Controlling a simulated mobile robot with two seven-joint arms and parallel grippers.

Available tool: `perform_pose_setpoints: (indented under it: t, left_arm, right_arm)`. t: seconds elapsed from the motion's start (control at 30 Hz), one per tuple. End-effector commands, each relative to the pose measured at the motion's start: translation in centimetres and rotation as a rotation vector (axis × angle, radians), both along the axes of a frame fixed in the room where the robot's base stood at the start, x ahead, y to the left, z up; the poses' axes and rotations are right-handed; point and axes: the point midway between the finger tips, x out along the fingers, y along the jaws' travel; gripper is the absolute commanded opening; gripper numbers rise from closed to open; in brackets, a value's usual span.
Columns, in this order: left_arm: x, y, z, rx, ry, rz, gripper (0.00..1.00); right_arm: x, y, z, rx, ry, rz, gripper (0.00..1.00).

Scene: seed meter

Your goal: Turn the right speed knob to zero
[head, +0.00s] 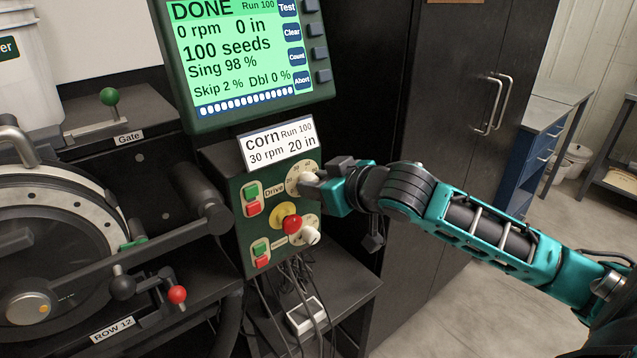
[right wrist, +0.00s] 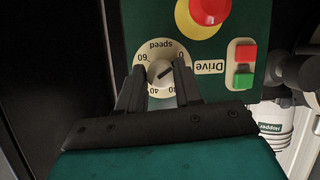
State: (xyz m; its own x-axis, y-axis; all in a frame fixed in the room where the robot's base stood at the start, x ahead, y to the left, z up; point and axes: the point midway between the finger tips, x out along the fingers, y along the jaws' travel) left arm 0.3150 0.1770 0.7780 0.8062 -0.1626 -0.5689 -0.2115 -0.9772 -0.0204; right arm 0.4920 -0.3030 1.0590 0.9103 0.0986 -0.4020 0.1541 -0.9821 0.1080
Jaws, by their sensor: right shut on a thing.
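The drive speed knob, a white knob (head: 308,178) on a round cream dial, sits at the upper right of the green control panel (head: 236,197). In the right wrist view the knob (right wrist: 162,74) shows upside down, with "speed" and numbers around it. Its dark pointer line slants up and right in that view, roughly toward the 0 side. My right gripper (head: 313,181) is shut on this knob, its fingers (right wrist: 158,85) on both sides. The right finger hides part of the dial. My left gripper is not in view.
A second white knob (head: 310,236) sits below, beside a red emergency button (head: 292,223) on yellow. Green and red buttons line the panel's left. A screen (head: 240,60) reading DONE, 0 rpm stands above. Cables (head: 285,300) hang below. A black cabinet (head: 440,120) stands behind my arm.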

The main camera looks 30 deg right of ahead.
Motion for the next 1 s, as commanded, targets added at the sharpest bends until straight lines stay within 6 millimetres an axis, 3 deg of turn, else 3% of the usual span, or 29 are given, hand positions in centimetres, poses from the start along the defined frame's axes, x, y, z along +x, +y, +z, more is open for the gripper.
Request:
perform_pose_setpoints:
  t: [0.63, 0.67, 0.9, 1.0]
  left_arm:
    - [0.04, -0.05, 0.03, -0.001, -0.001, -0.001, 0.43]
    - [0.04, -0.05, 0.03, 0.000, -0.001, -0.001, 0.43]
    - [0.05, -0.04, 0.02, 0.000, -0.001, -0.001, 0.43]
    - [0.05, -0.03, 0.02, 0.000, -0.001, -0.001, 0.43]
  right_arm:
    - [-0.02, 0.13, 0.05, -0.047, -0.005, 0.003, 0.04]
    - [-0.02, 0.13, 0.04, -0.047, -0.005, 0.003, 0.37]
    - [-0.02, 0.09, -0.01, -0.047, -0.003, 0.002, 0.59]
    - [-0.02, 0.08, -0.03, -0.046, -0.003, 0.001, 0.59]
